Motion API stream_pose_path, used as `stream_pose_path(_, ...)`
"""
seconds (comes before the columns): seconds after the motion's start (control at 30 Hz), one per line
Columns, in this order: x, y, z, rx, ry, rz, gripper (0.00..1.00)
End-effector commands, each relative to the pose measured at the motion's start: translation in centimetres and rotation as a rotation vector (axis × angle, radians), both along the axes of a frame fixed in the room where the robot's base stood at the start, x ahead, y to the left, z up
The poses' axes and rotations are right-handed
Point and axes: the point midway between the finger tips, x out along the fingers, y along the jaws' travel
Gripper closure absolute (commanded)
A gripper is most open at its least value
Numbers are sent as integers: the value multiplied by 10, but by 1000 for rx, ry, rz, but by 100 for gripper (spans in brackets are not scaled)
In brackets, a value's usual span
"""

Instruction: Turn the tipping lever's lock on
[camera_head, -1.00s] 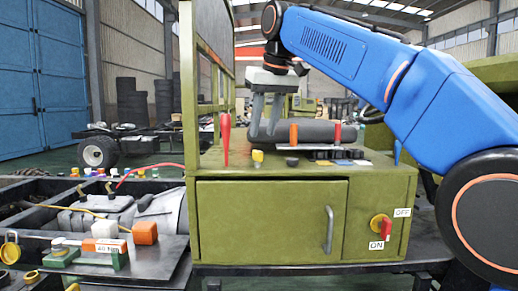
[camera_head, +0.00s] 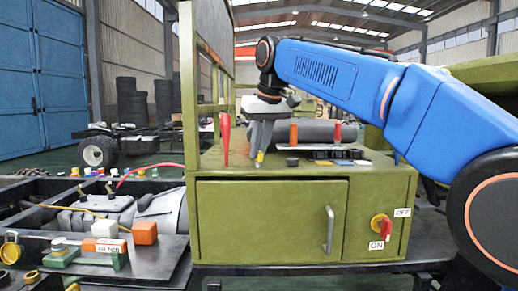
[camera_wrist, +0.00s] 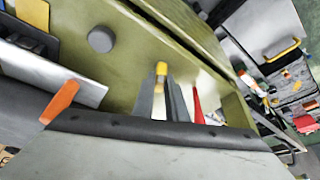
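On top of the olive-green console (camera_head: 270,215), a small yellow-topped lever (camera_head: 260,157) stands near the front edge; in the wrist view its yellow cap (camera_wrist: 161,68) shows at my fingertips. No label tells me which control is the tipping lever's lock. My gripper (camera_head: 259,155) points down at the yellow-topped lever. In the wrist view my gripper (camera_wrist: 161,85) has its two grey fingers apart, one on each side of the lever; I cannot tell whether they touch it. A red-handled rotary switch (camera_head: 381,226) on the console front has ON and OFF labels.
A tall red lever (camera_head: 226,138) stands close left of my fingers. A black round knob (camera_head: 292,162), an orange lever (camera_head: 293,134) and another red lever (camera_head: 337,133) are to the right. A dark cylinder (camera_head: 315,130) lies behind. A metal handle (camera_head: 329,229) juts from the console door.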

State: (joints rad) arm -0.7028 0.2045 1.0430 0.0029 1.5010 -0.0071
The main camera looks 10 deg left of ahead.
Motion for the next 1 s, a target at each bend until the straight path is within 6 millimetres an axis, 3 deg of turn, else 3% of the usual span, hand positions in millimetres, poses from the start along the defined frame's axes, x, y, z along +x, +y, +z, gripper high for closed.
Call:
stream_pose_path(0.27,0,0,0,-1,1,-26,100)
stream_pose_path(0.8,-2,4,-1,-2,2,-425,100)
stream_pose_path(1.0,-2,3,0,-1,1,-496,100)
